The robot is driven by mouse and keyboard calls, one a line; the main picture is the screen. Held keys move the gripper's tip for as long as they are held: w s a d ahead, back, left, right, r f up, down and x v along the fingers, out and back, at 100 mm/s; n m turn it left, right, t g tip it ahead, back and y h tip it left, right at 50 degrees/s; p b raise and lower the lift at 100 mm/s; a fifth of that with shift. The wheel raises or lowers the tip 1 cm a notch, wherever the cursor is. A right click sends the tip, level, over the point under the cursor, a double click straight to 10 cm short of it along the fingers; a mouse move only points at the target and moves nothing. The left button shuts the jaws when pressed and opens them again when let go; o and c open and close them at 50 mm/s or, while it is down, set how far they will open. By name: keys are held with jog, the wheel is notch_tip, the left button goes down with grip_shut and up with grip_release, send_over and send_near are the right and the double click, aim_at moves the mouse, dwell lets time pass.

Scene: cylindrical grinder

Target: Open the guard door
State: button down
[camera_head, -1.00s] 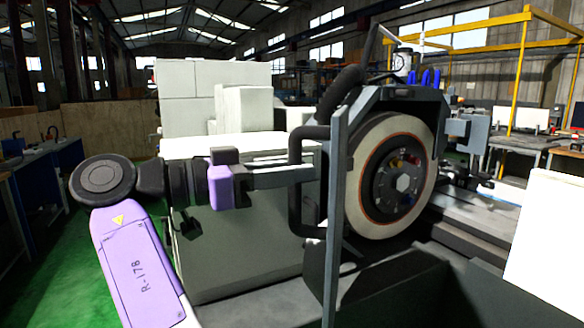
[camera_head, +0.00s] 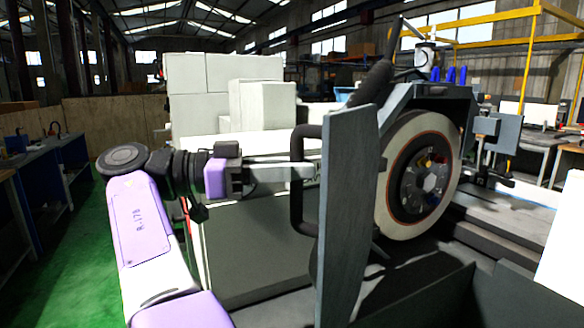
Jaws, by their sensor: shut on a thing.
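The guard door (camera_head: 347,205) is a grey upright panel in the middle of the view, turned so that part of its flat face shows. A black bracket-shaped handle (camera_head: 297,190) stands out from its left side. My gripper (camera_head: 303,171) reaches in from the left and is shut on the upright bar of the handle. Behind the door, to the right, the round grinding wheel (camera_head: 418,175) is exposed in its dark housing. The door hides the wheel's left edge and part of the housing.
A grey and white machine cabinet (camera_head: 250,245) stands behind my arm. Blue workbenches (camera_head: 45,175) line the left, with green floor (camera_head: 85,255) in between. The machine bed (camera_head: 510,215) extends to the right. A white panel (camera_head: 563,245) is at the right edge.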

jog(key=shift+w+d, duration=0.2)
jog(key=shift+w, duration=0.05)
jog(key=c, duration=1.3)
grip_release()
jog(key=shift+w+d, duration=0.1)
jog(key=shift+a, duration=0.3)
